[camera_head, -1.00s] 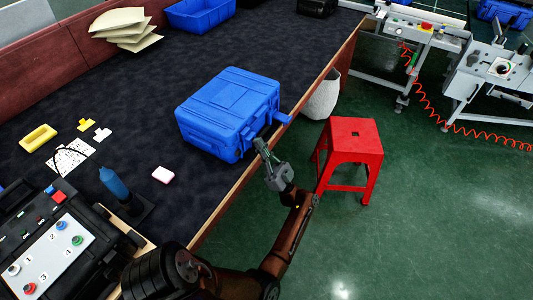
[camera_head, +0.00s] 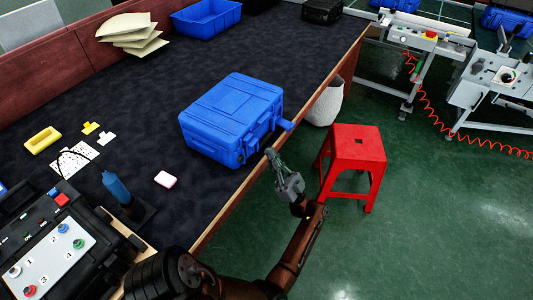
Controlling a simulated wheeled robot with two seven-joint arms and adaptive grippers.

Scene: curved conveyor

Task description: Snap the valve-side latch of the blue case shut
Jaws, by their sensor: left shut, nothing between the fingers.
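The blue case (camera_head: 230,112) lies closed on the dark table top, near its right edge. A blue latch flap (camera_head: 285,125) sticks out from its right-hand side. Another latch shows lower on that side, near the front corner (camera_head: 246,150). I cannot make out the valve. My left gripper (camera_head: 273,158) is shut and empty, just off the table edge to the lower right of the case, apart from it. My right gripper is not in view.
The wooden table edge (camera_head: 225,207) runs between the case and my left arm. A red stool (camera_head: 357,145) and a white bin (camera_head: 325,104) stand on the floor to the right.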

